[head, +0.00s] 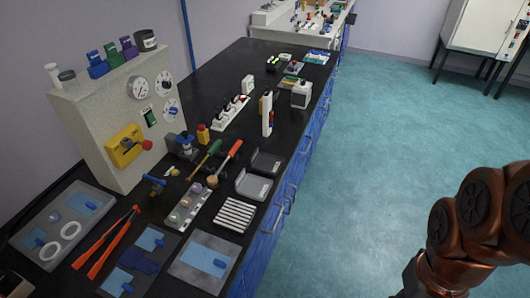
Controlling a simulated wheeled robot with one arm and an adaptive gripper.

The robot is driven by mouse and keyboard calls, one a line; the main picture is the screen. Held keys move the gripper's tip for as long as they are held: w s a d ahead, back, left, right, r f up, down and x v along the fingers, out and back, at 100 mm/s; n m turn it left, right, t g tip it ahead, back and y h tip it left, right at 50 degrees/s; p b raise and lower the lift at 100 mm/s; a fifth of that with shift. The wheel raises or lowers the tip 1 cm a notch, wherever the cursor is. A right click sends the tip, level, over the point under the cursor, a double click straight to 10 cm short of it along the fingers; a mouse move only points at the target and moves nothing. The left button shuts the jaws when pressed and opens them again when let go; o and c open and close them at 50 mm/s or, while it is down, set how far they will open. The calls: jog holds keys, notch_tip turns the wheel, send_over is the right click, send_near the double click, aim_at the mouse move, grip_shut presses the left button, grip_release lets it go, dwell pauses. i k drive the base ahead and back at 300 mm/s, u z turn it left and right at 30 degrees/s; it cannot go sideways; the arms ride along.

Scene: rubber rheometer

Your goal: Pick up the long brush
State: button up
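I cannot tell for sure which item is the long brush. My arm shows at the lower right, over the floor and apart from the bench. My gripper is out of view.
The grey machine (98,108) with dials stands at the left. Orange tongs (106,243), a strip of round pieces (188,208), a ribbed white tray (235,214) and grey holders (253,185) crowd the near bench.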

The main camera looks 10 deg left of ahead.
aim_at(212, 181)
jog(key=z, duration=0.05)
jog(key=i, duration=3.65)
jog(key=u, duration=4.7)
